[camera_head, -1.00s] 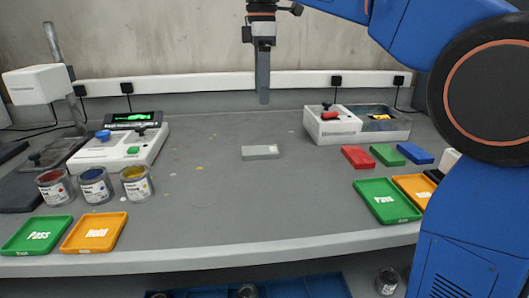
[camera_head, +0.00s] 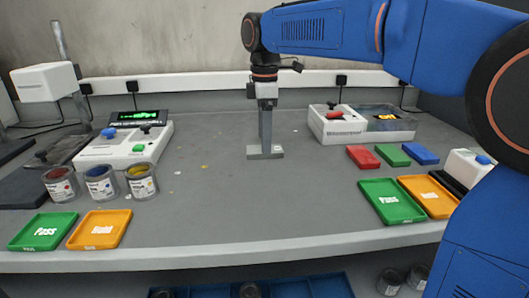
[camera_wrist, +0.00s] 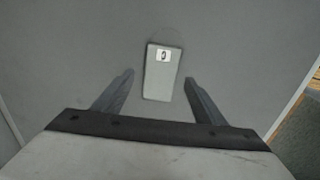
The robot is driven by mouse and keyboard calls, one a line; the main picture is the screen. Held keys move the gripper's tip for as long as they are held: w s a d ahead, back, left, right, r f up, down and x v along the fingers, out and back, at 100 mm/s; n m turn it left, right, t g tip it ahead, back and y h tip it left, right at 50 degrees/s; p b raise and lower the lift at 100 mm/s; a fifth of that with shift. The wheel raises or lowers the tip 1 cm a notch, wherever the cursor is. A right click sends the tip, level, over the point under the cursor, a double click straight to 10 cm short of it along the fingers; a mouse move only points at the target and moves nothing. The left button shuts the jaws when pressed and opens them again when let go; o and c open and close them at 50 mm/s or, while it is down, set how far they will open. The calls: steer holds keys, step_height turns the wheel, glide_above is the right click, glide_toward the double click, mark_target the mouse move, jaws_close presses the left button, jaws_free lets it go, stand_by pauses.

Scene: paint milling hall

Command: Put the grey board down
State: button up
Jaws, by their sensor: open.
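The grey board (camera_head: 278,154) is a small light grey slab lying flat on the grey table in the middle. It also shows in the wrist view (camera_wrist: 162,80), with a small white label with a dark mark near its far end. My gripper (camera_head: 265,147) points straight down at the board, its fingers overlapping it in the head view. In the wrist view my gripper (camera_wrist: 159,77) is open, one finger on each side of the board, with a gap on both sides. Whether the fingertips reach down beside the board or stop just above it I cannot tell.
Green (camera_head: 43,232) and orange (camera_head: 98,230) trays and several paint cans (camera_head: 101,184) stand left. Right are a green Pass tray (camera_head: 391,202), an orange tray (camera_head: 428,197) and red (camera_head: 363,157), green (camera_head: 393,155) and blue (camera_head: 420,154) slabs. Table around the board is clear.

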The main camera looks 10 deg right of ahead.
steer(key=shift+f, duration=1.2)
steer(key=shift+c, duration=0.6)
steer(key=c, duration=1.1)
